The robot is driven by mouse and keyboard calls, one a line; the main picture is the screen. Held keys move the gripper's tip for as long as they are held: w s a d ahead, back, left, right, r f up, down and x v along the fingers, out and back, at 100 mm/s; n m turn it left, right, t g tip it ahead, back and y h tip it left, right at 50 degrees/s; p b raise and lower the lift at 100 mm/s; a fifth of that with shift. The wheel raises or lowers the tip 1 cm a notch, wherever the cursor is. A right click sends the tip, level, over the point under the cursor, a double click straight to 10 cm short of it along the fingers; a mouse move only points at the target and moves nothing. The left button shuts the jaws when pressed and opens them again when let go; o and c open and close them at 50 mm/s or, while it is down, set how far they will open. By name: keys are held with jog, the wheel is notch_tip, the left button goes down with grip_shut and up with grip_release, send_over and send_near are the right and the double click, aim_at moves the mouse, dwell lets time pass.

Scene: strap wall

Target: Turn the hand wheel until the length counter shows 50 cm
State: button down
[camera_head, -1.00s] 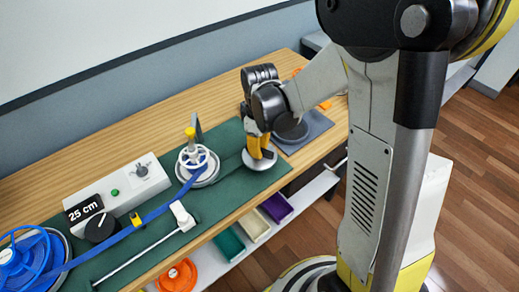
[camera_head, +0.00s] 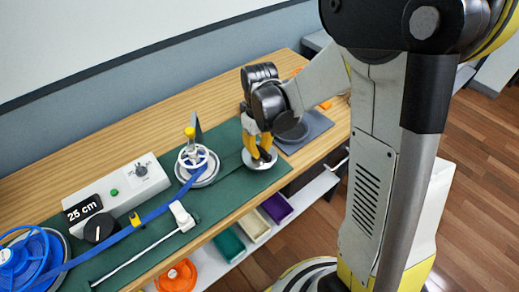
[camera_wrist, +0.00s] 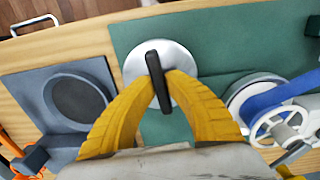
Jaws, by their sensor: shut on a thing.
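The hand wheel (camera_head: 193,158) is a white spoked wheel with a yellow knob (camera_head: 190,132), standing on the green mat. The wheel also shows at the right of the wrist view (camera_wrist: 284,122). The length counter (camera_head: 83,208) reads 25 cm. My gripper (camera_head: 259,153) is to the right of the wheel, apart from it. Its yellow fingers are shut on an upright black handle (camera_wrist: 158,80) above a round silver disc (camera_wrist: 132,63) at the mat's edge. The fingers hide part of the disc.
A blue strap (camera_head: 150,216) runs from the wheel to a blue reel (camera_head: 28,258) at the left. A grey control box (camera_head: 125,190) stands behind the strap. A grey tray with a dark round recess (camera_wrist: 78,98) lies beside the disc. The back of the bench is clear.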

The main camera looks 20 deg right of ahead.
jog(key=shift+m, duration=0.4)
jog(key=c, duration=1.4)
grip_release()
notch_tip(320, 180, up, 12)
